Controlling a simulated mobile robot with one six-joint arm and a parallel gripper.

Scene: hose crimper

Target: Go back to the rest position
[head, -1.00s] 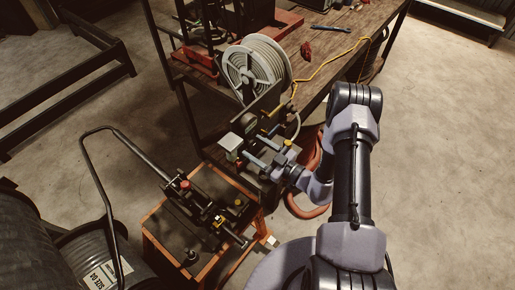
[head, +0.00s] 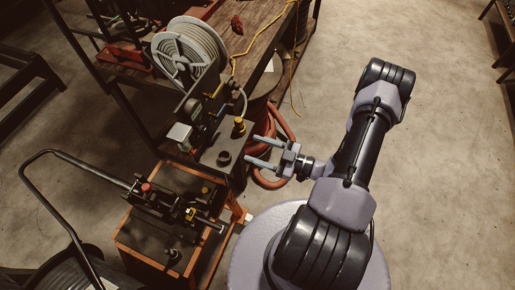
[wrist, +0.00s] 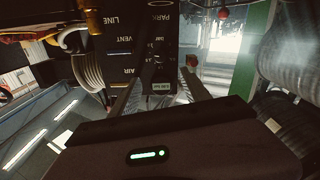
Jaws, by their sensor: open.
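My gripper (head: 264,152) is open and empty in the head view. Its two parallel fingers point left, toward the dark crimper unit (head: 232,143), with a small gap seen between them and the unit's side. In the wrist view, the gripper fingers (wrist: 163,89) reach up toward a dark panel (wrist: 142,40) lettered PARK, LINE, VENT and AIR. My arm is bent, its elbow at the upper right and its base at the bottom of the head view.
An orange-edged cart (head: 160,238) with a lever press stands at lower left. A hose reel (head: 189,54) sits by the wooden bench (head: 262,50). The floor at right (head: 450,170) is clear.

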